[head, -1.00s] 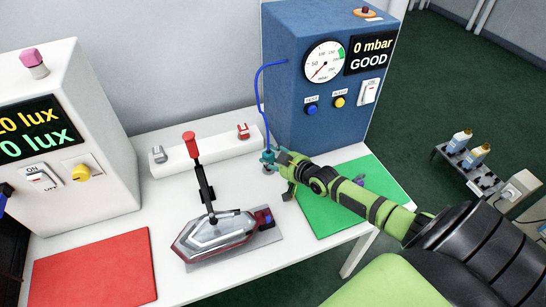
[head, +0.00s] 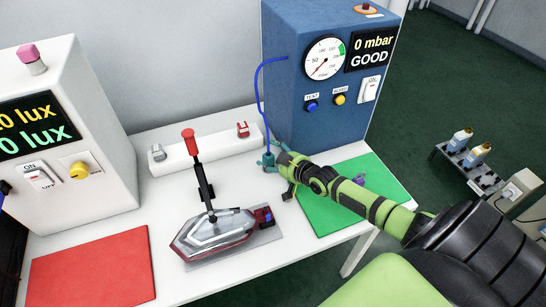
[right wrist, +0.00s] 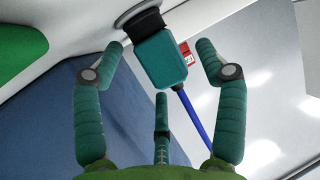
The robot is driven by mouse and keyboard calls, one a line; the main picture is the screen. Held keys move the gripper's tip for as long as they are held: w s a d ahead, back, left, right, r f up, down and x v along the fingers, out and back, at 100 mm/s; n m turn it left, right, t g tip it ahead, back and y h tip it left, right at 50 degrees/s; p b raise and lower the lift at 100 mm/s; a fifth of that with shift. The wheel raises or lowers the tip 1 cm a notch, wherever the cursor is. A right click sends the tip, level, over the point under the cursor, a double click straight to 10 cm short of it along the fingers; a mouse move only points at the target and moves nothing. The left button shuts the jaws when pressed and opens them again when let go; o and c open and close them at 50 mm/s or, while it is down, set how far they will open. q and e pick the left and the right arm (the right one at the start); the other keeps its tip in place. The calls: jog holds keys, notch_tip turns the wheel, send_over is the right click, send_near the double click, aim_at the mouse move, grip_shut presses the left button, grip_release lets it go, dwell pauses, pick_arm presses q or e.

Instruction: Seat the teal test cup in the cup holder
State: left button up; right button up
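The teal test cup, a small block with a black end and a blue hose, shows in the right wrist view (right wrist: 163,60) and small in the head view (head: 268,161). Its black end meets a round grey ring, seemingly the cup holder (right wrist: 128,18), at the white surface; how deep it sits cannot be told. My right gripper (right wrist: 160,55) has its fingers spread around the teal cup, with gaps visible on both sides. In the head view the right gripper (head: 273,163) is at the cup, partly covering it. My left gripper is out of view.
A tail lamp (head: 213,236) lies in a fixture with a red-handled toggle clamp (head: 197,165). Behind are a white rail (head: 205,152) and the blue gauge box (head: 318,128), reading 0 mbar GOOD. A red mat (head: 92,270) and green mat (head: 335,212) lie either side. A white lux box stands left.

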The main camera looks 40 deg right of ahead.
jog(key=v, duration=1.2)
dwell(0.3)
